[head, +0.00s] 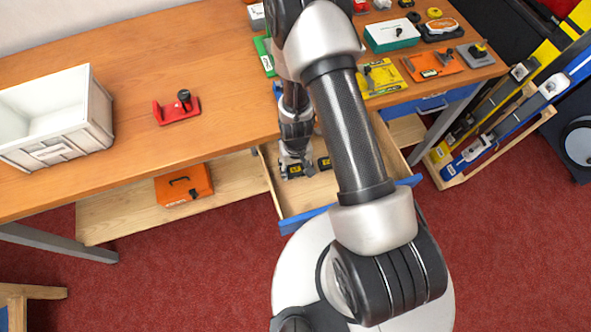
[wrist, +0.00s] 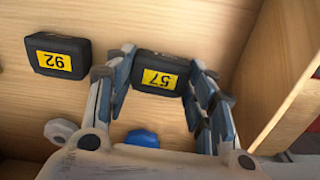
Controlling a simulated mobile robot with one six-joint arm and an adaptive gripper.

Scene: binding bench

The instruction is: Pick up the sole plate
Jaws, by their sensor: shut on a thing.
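My gripper (wrist: 160,88) is inside the open drawer and shut on a black block (wrist: 160,74) with a yellow number label, seemingly 57. The fingers lie on both sides of it. In the head view this block (head: 294,171) shows at the gripper's tip, partly hidden. A second black block (wrist: 58,56) with a yellow label lies apart from it on the drawer floor. I cannot tell for certain which thing is the sole plate. A red plate with a black knob (head: 178,107) lies on the bench, away from my gripper.
The wooden drawer (head: 308,193) has a blue front, and its side wall (wrist: 283,75) is close beside the held block. A white crate (head: 100,108) stands on the bench (head: 185,55) at left. An orange case (head: 184,185) lies on the lower shelf. Several tools crowd the bench's right end.

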